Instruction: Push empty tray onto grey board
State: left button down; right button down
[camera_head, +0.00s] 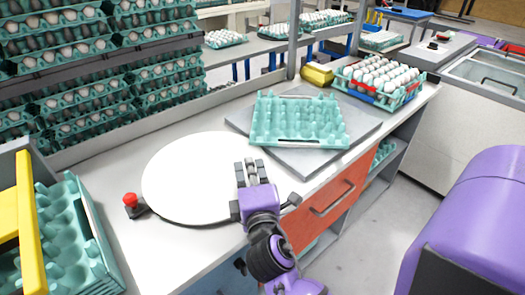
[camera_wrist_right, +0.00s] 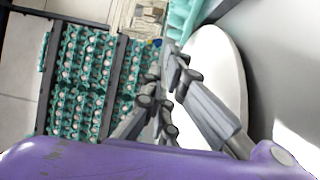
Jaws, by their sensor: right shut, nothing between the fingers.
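The empty teal tray (camera_head: 297,142) lies over the grey board (camera_head: 366,128), which covers the back right part of the counter. The tray's far left corner appears to reach past the board's edge. I cannot tell whether the whole tray is flat on it. My right gripper (camera_head: 246,167) is shut and empty, over the right part of the white round disc, in front and to the left of the tray and apart from it. Its fingers show in the right wrist view (camera_wrist_right: 168,88), with a teal edge, likely the tray (camera_wrist_right: 183,16), beyond. My left gripper is not in view.
The white disc (camera_head: 185,180) and a red button (camera_head: 130,199) are on the counter. An egg-filled tray (camera_head: 413,94) and a yellow object (camera_head: 317,75) stand behind the board. More teal trays (camera_head: 62,240) are at the lower left. Egg racks (camera_head: 165,75) line the back left.

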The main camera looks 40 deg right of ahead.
jog(key=a, duration=0.2)
jog(key=a+h, duration=0.1)
jog(key=shift+w+a+f+m+g, duration=0.25)
jog(key=shift+a+m+g, duration=0.05)
jog(key=shift+s+d+m+g+h, duration=0.1)
jog(key=shift+s+m+g+h, duration=0.2)
jog(key=shift+s+m+h, duration=0.15)
jog(key=shift+s+d+m+h, duration=0.2)
jog(key=shift+d+m+h, duration=0.15)
jog(key=shift+d+h, duration=0.1)
jog(key=shift+w+d, duration=0.15)
jog(key=p+x, duration=0.1)
jog(key=x, duration=0.8)
jog(key=shift+w+d+p, duration=0.2)
jog(key=shift+w+p, duration=0.05)
jog(key=shift+p, duration=0.05)
jog(key=d, duration=0.2)
jog(key=shift+w+d+f, duration=0.1)
jog(key=shift+w+d, duration=0.1)
jog(key=shift+d, duration=0.05)
jog(key=shift+w+d+f+p, duration=0.15)
jog(key=shift+d+p, duration=0.2)
jog(key=shift+d, duration=0.35)
jog(key=shift+d, duration=0.1)
